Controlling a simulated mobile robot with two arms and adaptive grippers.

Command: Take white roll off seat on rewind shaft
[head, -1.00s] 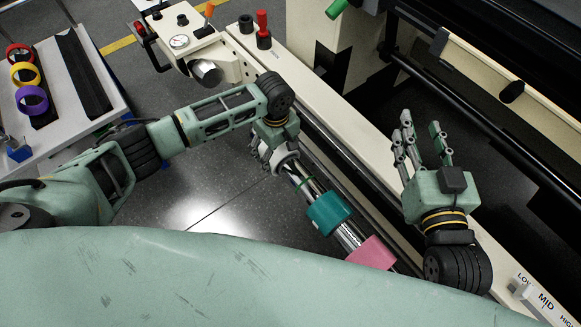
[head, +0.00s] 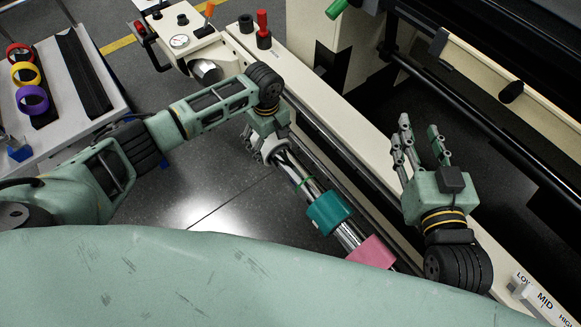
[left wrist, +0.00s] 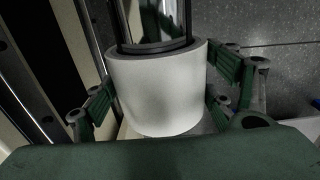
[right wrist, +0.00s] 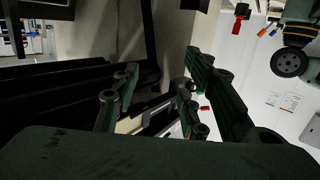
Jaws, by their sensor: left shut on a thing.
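The white roll (left wrist: 158,95) fills the middle of the left wrist view. My left gripper (left wrist: 160,88) has its fingers on both sides of it and is shut on it. In the head view the white roll (head: 270,151) is mostly covered by my left gripper (head: 264,142), at the upper-left end of the chrome rewind shaft (head: 290,164). Whether the shaft end is still inside the roll cannot be told. A green band (head: 308,184) marks the shaft, below the roll and apart from it. My right gripper (head: 421,143) is open and empty, right of the shaft.
A teal roll (head: 329,212) and a pink roll (head: 371,252) sit further down the shaft. A cream machine beam (head: 330,135) runs beside it. A rack with red, yellow and purple rings (head: 33,99) stands at left. Floor left of the shaft is clear.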

